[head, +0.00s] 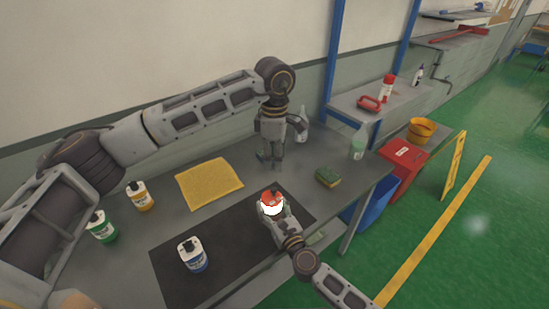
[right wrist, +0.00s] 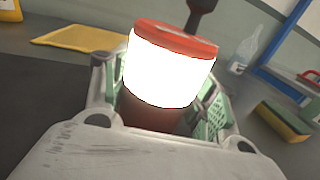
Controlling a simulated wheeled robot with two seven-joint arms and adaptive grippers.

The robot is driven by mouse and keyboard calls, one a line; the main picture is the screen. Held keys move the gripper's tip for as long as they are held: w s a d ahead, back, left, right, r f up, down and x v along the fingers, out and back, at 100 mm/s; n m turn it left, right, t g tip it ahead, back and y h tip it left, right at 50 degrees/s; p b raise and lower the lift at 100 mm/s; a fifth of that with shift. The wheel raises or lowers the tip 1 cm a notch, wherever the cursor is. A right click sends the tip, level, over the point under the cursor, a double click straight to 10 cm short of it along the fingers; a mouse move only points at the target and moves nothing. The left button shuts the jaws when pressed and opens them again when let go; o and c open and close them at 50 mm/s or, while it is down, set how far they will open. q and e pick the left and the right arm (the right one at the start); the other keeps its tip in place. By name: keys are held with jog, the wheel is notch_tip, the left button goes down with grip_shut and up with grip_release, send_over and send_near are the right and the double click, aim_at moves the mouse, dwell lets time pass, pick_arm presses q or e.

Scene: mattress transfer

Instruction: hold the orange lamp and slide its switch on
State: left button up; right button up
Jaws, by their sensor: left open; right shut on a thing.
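The orange lamp (head: 271,199) stands at the right part of the black mat (head: 170,265), its middle band glowing bright white. The lamp's switch cannot be made out. My left gripper (head: 274,160) is open and points down over the bench behind the lamp, apart from it.
A blue lamp (head: 192,255) stands on the mat; green (head: 102,227) and yellow (head: 140,197) ones stand at left. A yellow cloth (head: 209,184), sponge (head: 328,178) and clear bottles (head: 358,143) lie around. A red box (head: 402,163) stands beyond the bench (head: 345,195).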

jog(key=o, duration=1.4)
jog(key=shift+s, duration=0.1)
jog(key=shift+v, duration=5.95)
